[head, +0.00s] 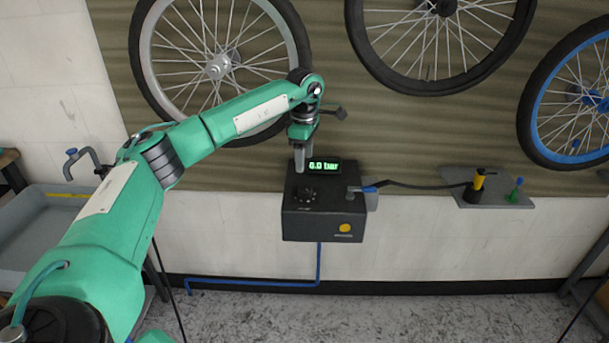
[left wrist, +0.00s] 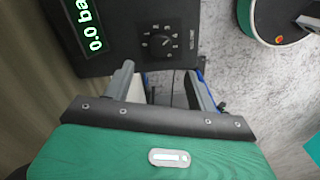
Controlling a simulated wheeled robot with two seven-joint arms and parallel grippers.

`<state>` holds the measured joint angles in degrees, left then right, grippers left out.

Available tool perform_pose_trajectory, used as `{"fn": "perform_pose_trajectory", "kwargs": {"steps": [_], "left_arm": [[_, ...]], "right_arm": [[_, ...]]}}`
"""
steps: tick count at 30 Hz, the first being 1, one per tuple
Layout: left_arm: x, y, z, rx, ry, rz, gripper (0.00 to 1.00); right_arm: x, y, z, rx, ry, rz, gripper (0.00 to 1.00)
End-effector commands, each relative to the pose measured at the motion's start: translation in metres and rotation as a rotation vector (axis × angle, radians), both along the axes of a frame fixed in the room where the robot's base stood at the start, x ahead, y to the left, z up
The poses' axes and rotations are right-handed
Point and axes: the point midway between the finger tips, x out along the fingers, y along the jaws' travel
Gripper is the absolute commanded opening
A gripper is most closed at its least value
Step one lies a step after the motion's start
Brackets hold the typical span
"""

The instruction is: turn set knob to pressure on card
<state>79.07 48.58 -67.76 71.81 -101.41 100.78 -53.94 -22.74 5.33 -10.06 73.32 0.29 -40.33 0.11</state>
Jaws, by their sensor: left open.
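A black inflator box (head: 322,222) is mounted on the wall, with a green display (head: 323,166) reading 0.0 bar. Its black set knob (head: 306,195) sits on the face below the display, and the knob (left wrist: 160,44) also shows in the left wrist view with scale marks around it. My left gripper (head: 301,164) points down above the knob, beside the display. In the left wrist view its fingers (left wrist: 164,82) are apart and empty, and the knob lies beyond their tips, not between them. I cannot make out a card with a pressure. My right gripper is not in view.
A grey wall shelf (head: 490,200) holds a yellow-and-black part (head: 477,183) and a green one (head: 515,190). A black hose (head: 425,185) runs from the box to it. Wheels (head: 222,66) hang above. A grey basin (head: 30,230) stands at left.

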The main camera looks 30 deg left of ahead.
Motion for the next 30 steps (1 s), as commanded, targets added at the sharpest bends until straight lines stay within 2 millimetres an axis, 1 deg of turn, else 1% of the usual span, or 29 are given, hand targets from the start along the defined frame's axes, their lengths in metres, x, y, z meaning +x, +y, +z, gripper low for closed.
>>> {"fn": "perform_pose_trajectory", "kwargs": {"steps": [1,4,6,10,16,23,26,28,29,30], "left_arm": [[0.001,0.0,0.011,0.0,-0.003,0.0,0.57],[0.001,0.0,0.026,0.001,-0.002,0.0,0.57],[0.001,0.0,0.034,0.001,-0.002,0.0,0.57],[0.0,0.0,0.043,0.0,0.0,0.0,0.57],[0.0,0.0,0.045,0.0,0.0,0.0,0.57],[0.0,0.0,0.044,0.0,0.0,0.0,0.57],[0.0,0.0,0.044,0.0,0.0,0.0,0.57],[0.001,-0.002,0.042,-0.005,-0.001,-0.003,0.57],[0.001,-0.006,0.04,-0.012,-0.004,-0.006,0.57],[0.003,-0.013,0.035,-0.029,-0.011,-0.013,0.57]], "right_arm": [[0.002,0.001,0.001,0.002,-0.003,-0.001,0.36],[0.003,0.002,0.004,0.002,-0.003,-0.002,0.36],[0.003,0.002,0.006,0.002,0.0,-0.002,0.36],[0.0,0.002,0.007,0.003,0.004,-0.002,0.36],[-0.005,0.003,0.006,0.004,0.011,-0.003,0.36],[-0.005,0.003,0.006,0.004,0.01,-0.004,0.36],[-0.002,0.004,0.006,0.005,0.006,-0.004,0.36],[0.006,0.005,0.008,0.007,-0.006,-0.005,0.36],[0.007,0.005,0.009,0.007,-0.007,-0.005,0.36],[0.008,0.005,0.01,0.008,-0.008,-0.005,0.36]]}}
